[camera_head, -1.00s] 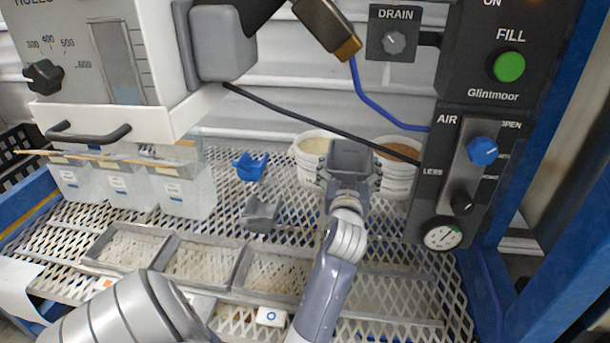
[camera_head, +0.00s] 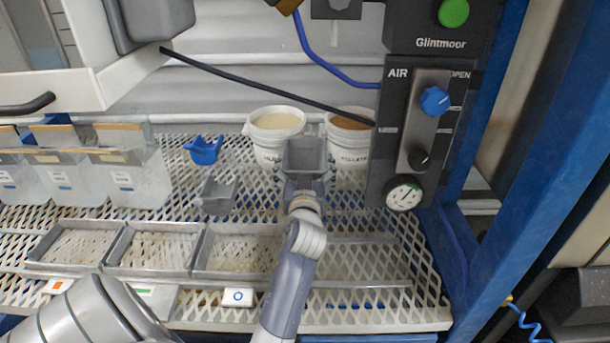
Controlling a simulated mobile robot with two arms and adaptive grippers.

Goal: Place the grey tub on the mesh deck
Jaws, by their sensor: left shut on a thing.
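The grey tub (camera_head: 305,155) is a small open-topped square container near the middle of the head view. My left gripper (camera_head: 305,181) is shut on it from the near side and holds it upright, with its opening facing up. The mesh deck (camera_head: 345,262) is a pale expanded-metal grid below and around it. I cannot tell whether the tub's base touches the deck, as the gripper hides it. My right gripper is not in view.
Two white buckets, one left (camera_head: 268,150) and one right (camera_head: 345,165), stand just behind the tub. A grey scoop (camera_head: 216,197) and a blue scoop (camera_head: 204,150) lie to the left. A row of framed trays (camera_head: 150,250) crosses the deck. The control panel (camera_head: 408,150) rises at right.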

